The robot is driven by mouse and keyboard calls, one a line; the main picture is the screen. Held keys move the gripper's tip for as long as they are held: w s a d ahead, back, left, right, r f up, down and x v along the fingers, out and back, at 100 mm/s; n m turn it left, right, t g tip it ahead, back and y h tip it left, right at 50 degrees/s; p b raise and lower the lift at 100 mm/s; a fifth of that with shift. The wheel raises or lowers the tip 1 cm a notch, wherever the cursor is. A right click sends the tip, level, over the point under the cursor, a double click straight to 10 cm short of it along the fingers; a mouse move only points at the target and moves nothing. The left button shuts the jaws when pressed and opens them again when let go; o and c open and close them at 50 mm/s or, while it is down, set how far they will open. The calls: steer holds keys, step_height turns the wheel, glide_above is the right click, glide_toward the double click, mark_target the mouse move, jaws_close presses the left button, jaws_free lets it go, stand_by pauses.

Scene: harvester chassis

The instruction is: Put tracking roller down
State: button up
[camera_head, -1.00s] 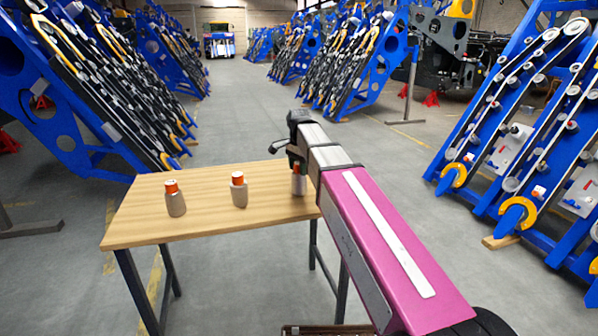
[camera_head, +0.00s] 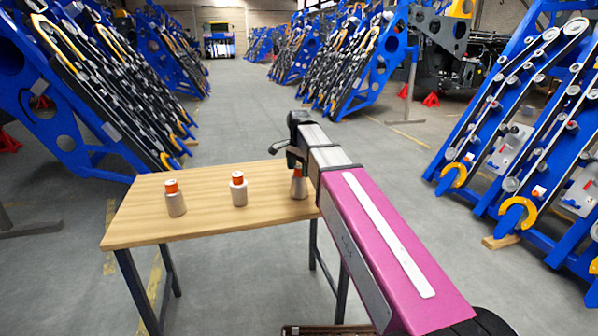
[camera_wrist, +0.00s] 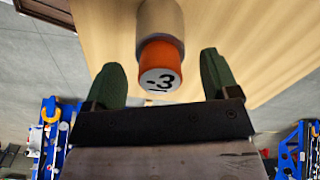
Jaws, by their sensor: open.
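A tracking roller, a grey cylinder with an orange top (camera_head: 299,186), stands upright near the right end of the wooden table (camera_head: 262,178). In the wrist view the same roller (camera_wrist: 161,62) shows its orange band and a white end marked "3". My gripper (camera_wrist: 160,74) is open, with one dark green finger on each side of the roller and visible gaps between. In the head view my gripper (camera_head: 297,162) is just above the roller and partly hides its top. Two similar rollers stand on the table, one in the middle (camera_head: 239,189) and one at the left (camera_head: 175,198).
The tabletop between and in front of the rollers is bare. Blue harvester chassis frames stand at the left (camera_head: 100,90) and at the right (camera_head: 520,130). Grey floor (camera_head: 235,110) lies open behind the table.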

step_height(320, 180, up, 11)
stand_by(0.4)
